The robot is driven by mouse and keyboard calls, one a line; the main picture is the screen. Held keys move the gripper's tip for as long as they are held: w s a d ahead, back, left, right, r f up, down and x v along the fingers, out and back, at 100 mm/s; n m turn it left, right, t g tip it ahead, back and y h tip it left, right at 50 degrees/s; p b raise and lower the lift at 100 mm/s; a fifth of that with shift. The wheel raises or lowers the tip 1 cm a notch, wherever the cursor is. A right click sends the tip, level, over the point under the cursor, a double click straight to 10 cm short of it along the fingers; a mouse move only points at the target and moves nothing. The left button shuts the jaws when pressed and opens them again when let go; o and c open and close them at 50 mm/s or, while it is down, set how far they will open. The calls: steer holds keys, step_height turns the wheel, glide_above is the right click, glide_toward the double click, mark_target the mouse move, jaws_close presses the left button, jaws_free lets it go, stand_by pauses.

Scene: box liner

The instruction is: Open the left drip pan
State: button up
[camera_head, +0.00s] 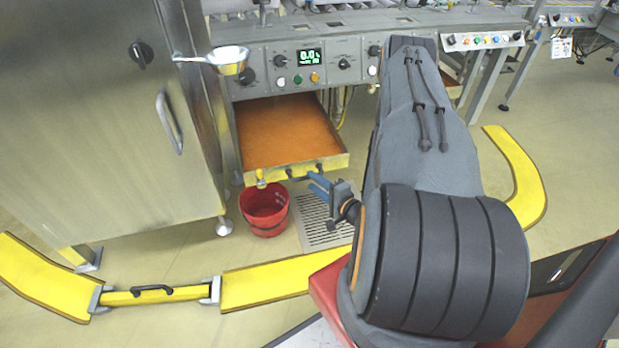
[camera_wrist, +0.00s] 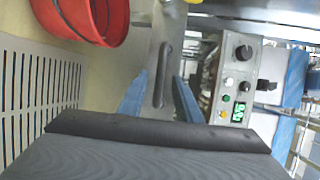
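The left drip pan (camera_head: 290,130) is a shallow drawer with an orange-brown inside and a yellow front, standing drawn out below the control panel. A dark handle (camera_head: 305,171) sits on its front; in the wrist view the handle (camera_wrist: 163,76) runs up and down the picture. My gripper (camera_head: 321,186) is in front of the pan, near the right end of the handle. In the wrist view its two blue fingers (camera_wrist: 160,100) are spread, with the handle seen between them and gaps on both sides. Whether the fingertips reach the handle's depth is unclear.
A red bucket (camera_head: 264,208) stands below the pan, beside a floor grate (camera_head: 320,222). A steel cabinet (camera_head: 100,120) is close on the left. The control panel (camera_head: 310,62) is above. Yellow floor barriers (camera_head: 265,286) lie in front. My arm hides much of the right side.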

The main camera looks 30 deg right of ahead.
steer(key=shift+p+v, duration=0.3)
steer(key=shift+v, duration=1.45)
steer(key=shift+d, duration=0.1)
